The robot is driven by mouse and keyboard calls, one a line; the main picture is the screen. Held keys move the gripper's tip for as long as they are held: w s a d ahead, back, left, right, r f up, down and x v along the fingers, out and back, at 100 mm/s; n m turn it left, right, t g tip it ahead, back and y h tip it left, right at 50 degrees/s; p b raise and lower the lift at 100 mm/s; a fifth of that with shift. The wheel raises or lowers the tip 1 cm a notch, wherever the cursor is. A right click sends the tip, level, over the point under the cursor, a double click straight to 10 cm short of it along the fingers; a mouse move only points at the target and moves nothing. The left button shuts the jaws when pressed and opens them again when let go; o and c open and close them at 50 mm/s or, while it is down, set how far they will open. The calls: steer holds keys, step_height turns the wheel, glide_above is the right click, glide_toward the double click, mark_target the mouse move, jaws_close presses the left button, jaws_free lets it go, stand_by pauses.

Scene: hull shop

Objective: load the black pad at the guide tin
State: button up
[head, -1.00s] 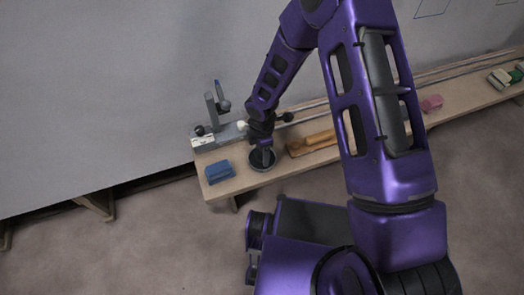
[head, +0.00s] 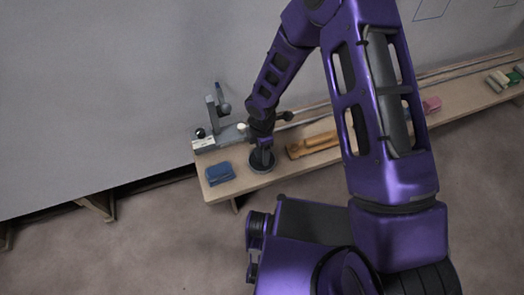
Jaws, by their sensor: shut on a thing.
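The round guide tin (head: 262,169) is a dark, shallow dish near the left end of the wooden bench. My gripper (head: 262,160) points down into it, jaws shut on a small dark thing, likely the black pad. The fingers and the small scale hide most of the pad. I cannot tell whether it touches the bottom of the tin.
A grey upright fixture (head: 214,118) with a pale-ended base stands behind. An orange-brown wooden tool (head: 313,143) lies to the right. A pink block (head: 432,104) lies farther along the bench (head: 213,191).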

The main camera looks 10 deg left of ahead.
steer(key=shift+r+p, duration=1.65)
steer(key=shift+r, duration=1)
